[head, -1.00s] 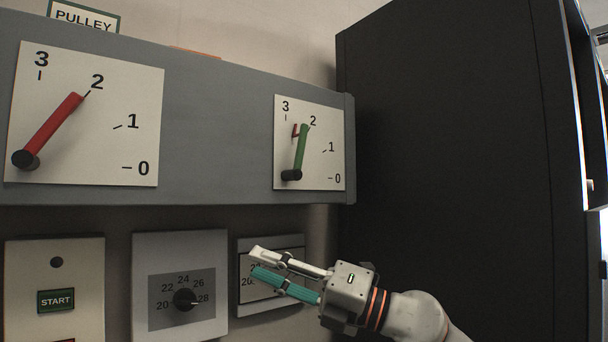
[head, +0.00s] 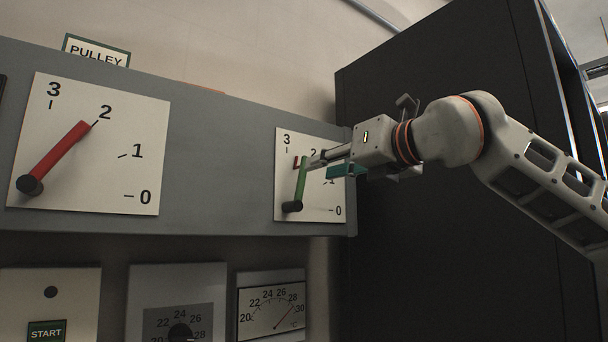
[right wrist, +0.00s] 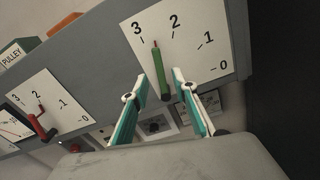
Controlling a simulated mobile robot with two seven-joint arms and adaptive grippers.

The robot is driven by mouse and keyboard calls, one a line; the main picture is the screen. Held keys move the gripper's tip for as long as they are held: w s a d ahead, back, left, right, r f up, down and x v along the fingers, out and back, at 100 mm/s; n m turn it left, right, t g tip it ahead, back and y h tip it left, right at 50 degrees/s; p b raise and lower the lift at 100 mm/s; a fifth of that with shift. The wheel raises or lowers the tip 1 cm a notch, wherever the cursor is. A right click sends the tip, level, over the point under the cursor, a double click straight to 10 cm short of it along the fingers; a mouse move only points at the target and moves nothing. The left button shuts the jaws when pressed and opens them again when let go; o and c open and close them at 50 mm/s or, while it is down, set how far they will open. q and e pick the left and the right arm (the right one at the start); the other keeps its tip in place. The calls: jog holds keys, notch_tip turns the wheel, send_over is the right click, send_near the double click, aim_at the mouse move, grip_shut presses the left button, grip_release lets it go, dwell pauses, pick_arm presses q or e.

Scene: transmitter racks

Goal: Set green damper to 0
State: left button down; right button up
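The green damper lever (head: 301,182) is on the right white dial plate (head: 326,205), pivoting on a black hub at its lower left. My right gripper (head: 322,167) is at the lever's right side in the head view, fingers reaching left across the dial. In the right wrist view the lever (right wrist: 164,78) appears between the two spread fingers (right wrist: 160,84). The gripper is open; contact with the lever cannot be told. My left gripper is not in view.
A red lever (head: 54,156) on the left dial points at 2. Below the grey panel (head: 220,150) are a START box (head: 46,333), a knob (head: 180,332) and a meter (head: 271,310). A dark cabinet (head: 440,240) stands close on the right.

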aim_at(304, 174)
jog(key=p+x, duration=0.2)
jog(key=x, duration=0.4)
jog(key=shift+a+r, duration=0.1)
jog(key=shift+a, duration=0.05)
jog(key=shift+w+a+f, duration=0.2)
jog(key=shift+w+a, duration=0.15)
jog(key=shift+w, duration=0.2)
grip_shut()
